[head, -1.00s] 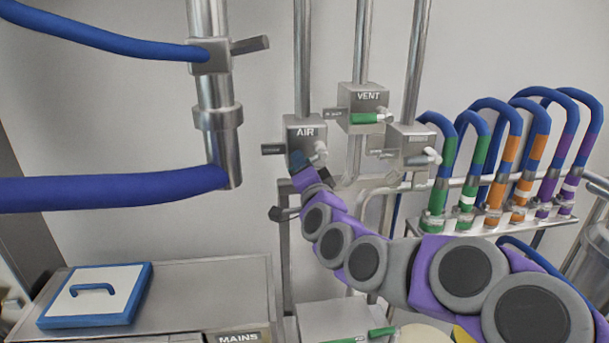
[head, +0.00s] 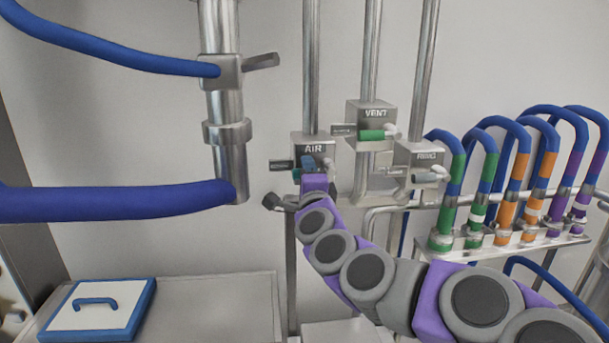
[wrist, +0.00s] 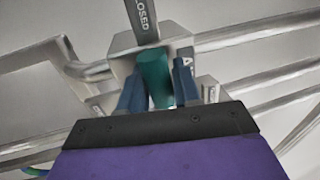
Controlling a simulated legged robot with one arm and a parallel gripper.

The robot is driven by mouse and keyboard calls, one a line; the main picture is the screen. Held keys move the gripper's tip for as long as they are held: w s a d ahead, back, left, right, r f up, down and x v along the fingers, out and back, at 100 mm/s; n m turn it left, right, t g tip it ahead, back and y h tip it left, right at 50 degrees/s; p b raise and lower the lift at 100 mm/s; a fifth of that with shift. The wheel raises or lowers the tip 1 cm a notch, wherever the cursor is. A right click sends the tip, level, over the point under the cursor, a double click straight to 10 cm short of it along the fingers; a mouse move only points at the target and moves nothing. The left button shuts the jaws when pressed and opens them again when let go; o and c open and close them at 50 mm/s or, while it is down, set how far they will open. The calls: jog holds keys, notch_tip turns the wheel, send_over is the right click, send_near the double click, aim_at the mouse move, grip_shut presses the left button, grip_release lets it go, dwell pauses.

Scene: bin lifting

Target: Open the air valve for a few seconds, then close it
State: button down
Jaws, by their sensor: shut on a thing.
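The air valve is a grey metal box (head: 316,147) labelled AIR, on a vertical pipe in the head view. My gripper (head: 308,164) is at the front of this box, its purple wrist coming up from below. In the wrist view, my gripper's two blue fingers (wrist: 159,86) stand on either side of the valve's green handle (wrist: 152,70) and are shut on it. A grey plate (wrist: 140,15) marked CLOSED is just beyond the handle. In the head view my fingers hide most of the handle, so its exact angle is unclear.
The VENT valve (head: 371,117) with a green handle and another valve (head: 418,160) stand close to the right. A large vertical pipe (head: 226,120) with blue hoses is on the left. Coloured looped hoses (head: 520,180) are at the right. A blue-edged lid (head: 97,310) lies below left.

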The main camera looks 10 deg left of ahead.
jog(key=shift+f, duration=0.1)
jog(key=c, duration=1.1)
grip_release()
jog(key=shift+d, duration=0.1)
jog(key=shift+c, duration=0.2)
jog(key=shift+o, duration=0.9)
jog(key=shift+d, duration=0.25)
jog(key=shift+s, duration=0.1)
jog(key=shift+s, duration=0.2)
jog(key=b+v, duration=0.4)
jog(key=v, duration=1.2)
jog(key=shift+s+d, duration=0.15)
jog(key=shift+s, duration=0.2)
jog(key=shift+f, duration=0.1)
